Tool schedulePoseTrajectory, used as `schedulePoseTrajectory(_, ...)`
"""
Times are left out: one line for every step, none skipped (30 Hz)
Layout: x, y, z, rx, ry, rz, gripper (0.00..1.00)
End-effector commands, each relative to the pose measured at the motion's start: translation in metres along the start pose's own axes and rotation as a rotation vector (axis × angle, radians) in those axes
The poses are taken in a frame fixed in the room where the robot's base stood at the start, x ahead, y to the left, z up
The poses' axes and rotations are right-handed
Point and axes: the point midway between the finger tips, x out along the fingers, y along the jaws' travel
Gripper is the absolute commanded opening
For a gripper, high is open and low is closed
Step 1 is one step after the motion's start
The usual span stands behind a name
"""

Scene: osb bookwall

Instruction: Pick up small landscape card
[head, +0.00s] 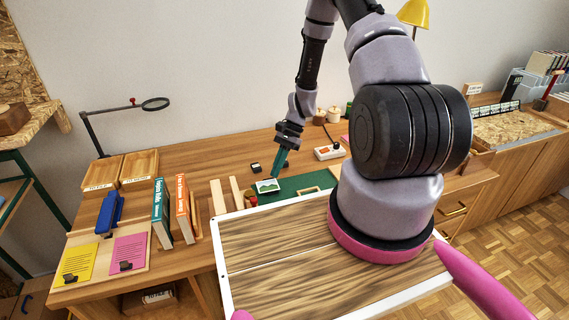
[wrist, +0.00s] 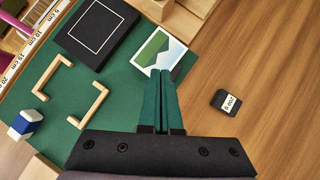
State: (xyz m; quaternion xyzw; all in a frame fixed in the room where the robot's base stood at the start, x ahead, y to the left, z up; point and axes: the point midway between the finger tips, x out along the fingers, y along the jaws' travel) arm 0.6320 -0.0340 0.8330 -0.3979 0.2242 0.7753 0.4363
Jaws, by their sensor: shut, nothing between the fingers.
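The small landscape card (head: 267,186) lies on the green mat's far left part in the head view. In the wrist view the card (wrist: 158,52) shows a white border, a blue sky and green and dark hills. My gripper (head: 275,174) is right above or beside the card; its green fingers (wrist: 166,74) are together, with tips overlapping the lower right part of the card in the wrist view. Nothing is between the fingers. I cannot tell whether the tips touch the card. The fingers hide a part of it.
On the green mat (wrist: 65,133) lie a black square panel (wrist: 98,34), wooden corner brackets (wrist: 86,105) and a blue-and-white eraser (wrist: 27,122). A small black labelled block (wrist: 226,101) sits on the bare wood to the right. Upright books (head: 162,213) stand at the left in the head view.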

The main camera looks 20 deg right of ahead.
Motion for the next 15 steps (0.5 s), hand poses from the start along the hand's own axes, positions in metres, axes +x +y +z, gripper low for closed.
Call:
schedulePoseTrajectory(0.006,0.000,0.009,-0.003,-0.001,0.002,0.00)
schedulePoseTrajectory(0.010,0.000,0.015,-0.003,-0.002,0.002,0.00)
schedulePoseTrajectory(0.014,0.001,0.021,-0.003,-0.001,0.003,0.00)
schedulePoseTrajectory(0.017,0.000,0.024,-0.002,-0.001,0.002,0.00)
schedulePoseTrajectory(0.020,0.000,0.028,-0.001,0.000,0.001,0.00)
schedulePoseTrajectory(0.023,0.000,0.033,-0.001,-0.001,0.002,0.00)
schedulePoseTrajectory(0.026,0.000,0.036,-0.002,0.000,0.002,0.00)
schedulePoseTrajectory(0.027,0.000,0.039,-0.001,0.001,0.001,0.00)
schedulePoseTrajectory(0.031,0.000,0.034,0.002,0.000,0.000,0.00)
schedulePoseTrajectory(0.034,0.000,0.032,0.002,0.000,0.000,0.00)
schedulePoseTrajectory(0.035,0.000,0.031,0.002,0.000,0.000,0.00)
schedulePoseTrajectory(0.037,0.000,0.029,0.001,0.001,0.000,0.00)
schedulePoseTrajectory(0.038,0.000,0.029,0.001,0.001,0.000,0.00)
schedulePoseTrajectory(0.038,0.000,0.028,0.000,0.001,0.000,0.00)
schedulePoseTrajectory(0.039,0.000,0.027,0.000,0.001,0.000,0.00)
